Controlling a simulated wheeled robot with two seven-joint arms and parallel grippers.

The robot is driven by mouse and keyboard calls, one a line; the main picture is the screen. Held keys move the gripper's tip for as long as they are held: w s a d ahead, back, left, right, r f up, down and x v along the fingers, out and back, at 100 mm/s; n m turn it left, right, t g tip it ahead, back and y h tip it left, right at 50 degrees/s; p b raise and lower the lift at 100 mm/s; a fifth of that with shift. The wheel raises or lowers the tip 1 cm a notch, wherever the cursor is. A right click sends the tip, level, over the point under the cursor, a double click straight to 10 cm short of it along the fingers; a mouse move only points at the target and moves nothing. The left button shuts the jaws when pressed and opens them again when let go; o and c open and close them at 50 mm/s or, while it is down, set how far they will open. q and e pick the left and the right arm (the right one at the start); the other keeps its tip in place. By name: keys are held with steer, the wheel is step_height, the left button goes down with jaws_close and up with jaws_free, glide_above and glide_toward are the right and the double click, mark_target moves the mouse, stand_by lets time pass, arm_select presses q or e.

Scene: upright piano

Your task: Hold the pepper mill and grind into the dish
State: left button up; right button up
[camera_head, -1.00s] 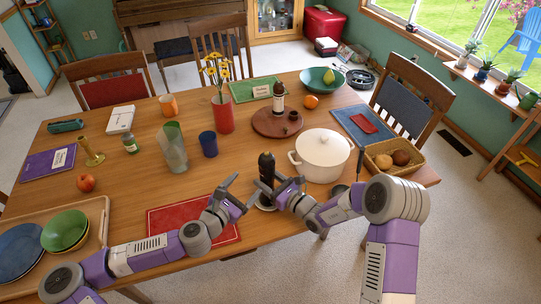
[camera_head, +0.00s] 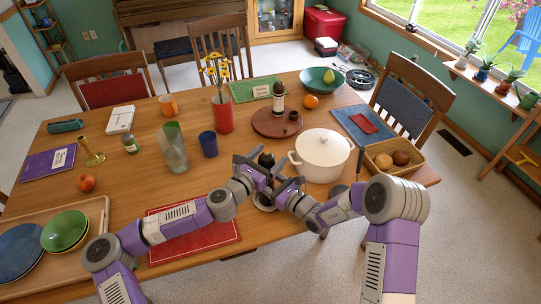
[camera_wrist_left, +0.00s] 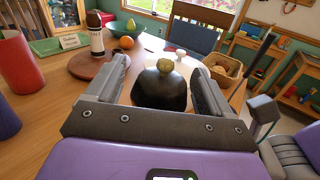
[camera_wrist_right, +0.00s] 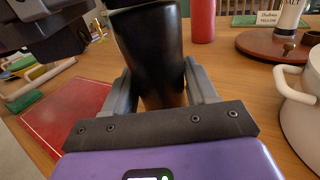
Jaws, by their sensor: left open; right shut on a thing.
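The black pepper mill (camera_head: 266,160) stands upright near the table's front edge, mostly hidden behind my arms in the head view. My right gripper (camera_wrist_right: 161,85) is shut on the mill's dark body (camera_wrist_right: 150,45), lower down.
A white lidded pot (camera_head: 322,152) stands close at the right of the mill. A blue cup (camera_head: 208,144) and a clear vase (camera_head: 174,155) stand to the left. A red placemat (camera_head: 190,250) lies under my left arm. A round wooden board (camera_head: 270,128) is behind.

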arm_select(q)
steer(key=shift+w+d, duration=0.3)
steer(key=shift+w, duration=0.1)
steer(key=c, duration=1)
